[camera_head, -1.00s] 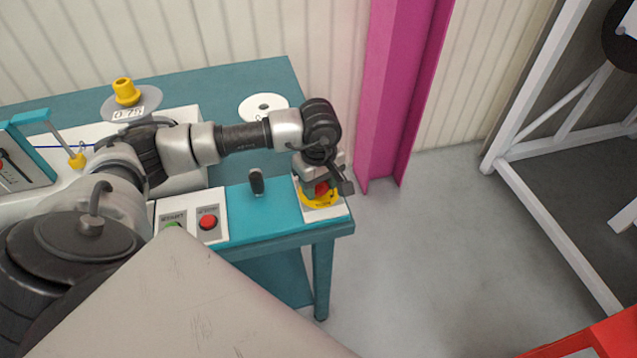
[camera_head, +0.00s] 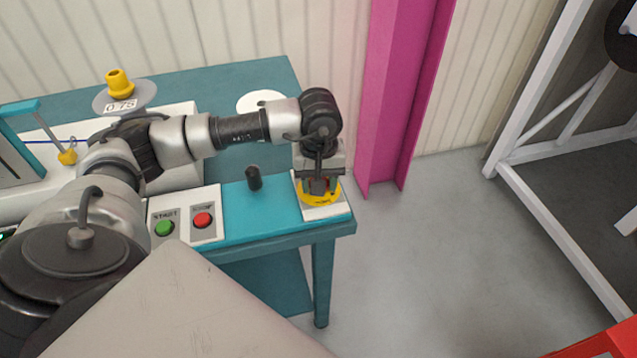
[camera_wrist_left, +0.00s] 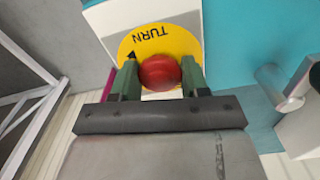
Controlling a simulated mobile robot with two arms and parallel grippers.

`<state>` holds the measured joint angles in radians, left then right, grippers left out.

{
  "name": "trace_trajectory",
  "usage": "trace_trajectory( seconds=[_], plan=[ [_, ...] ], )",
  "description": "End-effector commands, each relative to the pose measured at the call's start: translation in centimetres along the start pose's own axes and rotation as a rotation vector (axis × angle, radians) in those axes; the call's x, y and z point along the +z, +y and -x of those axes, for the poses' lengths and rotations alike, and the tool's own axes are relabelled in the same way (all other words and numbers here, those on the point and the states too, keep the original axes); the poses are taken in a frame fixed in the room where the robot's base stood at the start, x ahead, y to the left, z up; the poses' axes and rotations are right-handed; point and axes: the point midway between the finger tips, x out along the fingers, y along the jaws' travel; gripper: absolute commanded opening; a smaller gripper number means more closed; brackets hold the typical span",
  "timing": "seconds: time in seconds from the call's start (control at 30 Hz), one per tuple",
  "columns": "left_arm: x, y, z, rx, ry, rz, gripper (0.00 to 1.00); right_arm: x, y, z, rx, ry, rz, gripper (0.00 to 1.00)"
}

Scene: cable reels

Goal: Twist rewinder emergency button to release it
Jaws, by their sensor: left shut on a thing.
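The emergency button is a red knob (camera_wrist_left: 160,72) on a yellow disc (camera_head: 319,193) marked TURN, on a white plate at the right front corner of the teal rewinder table. My left gripper (camera_head: 320,184) is over it from above. In the left wrist view the two green-padded fingers of my left gripper (camera_wrist_left: 161,78) are shut on the red knob, one on each side. In the head view the gripper hides most of the knob. My right gripper is in neither view.
A green START button (camera_head: 165,228) and a red button (camera_head: 203,220) sit on a white panel left of the gripper. A black lever (camera_head: 254,178) stands between. A magenta post (camera_head: 398,100) rises behind on the right. The floor right of the table is clear.

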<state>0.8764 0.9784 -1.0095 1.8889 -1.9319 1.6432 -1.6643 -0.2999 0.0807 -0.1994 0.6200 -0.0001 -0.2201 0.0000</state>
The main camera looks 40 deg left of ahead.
Motion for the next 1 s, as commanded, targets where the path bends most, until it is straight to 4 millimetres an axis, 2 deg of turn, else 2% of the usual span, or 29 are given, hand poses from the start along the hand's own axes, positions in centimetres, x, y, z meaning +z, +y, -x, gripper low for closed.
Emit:
trace_trajectory(
  seconds=[0.1, 0.9, 0.93, 1.0],
  plan=[
    [0.00, -0.01, -0.30, -0.001, 0.001, -0.060, 0.32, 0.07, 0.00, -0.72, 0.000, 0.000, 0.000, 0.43],
    [0.07, -0.02, 0.66, -0.002, -0.002, -0.053, 0.32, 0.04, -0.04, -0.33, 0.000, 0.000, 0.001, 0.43],
    [0.07, -0.02, 0.67, -0.002, -0.002, -0.053, 0.47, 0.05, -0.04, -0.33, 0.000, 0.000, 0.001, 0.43],
    [0.07, -0.01, 0.67, -0.002, -0.002, -0.053, 0.57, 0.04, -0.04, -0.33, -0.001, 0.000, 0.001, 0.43]
  ],
)
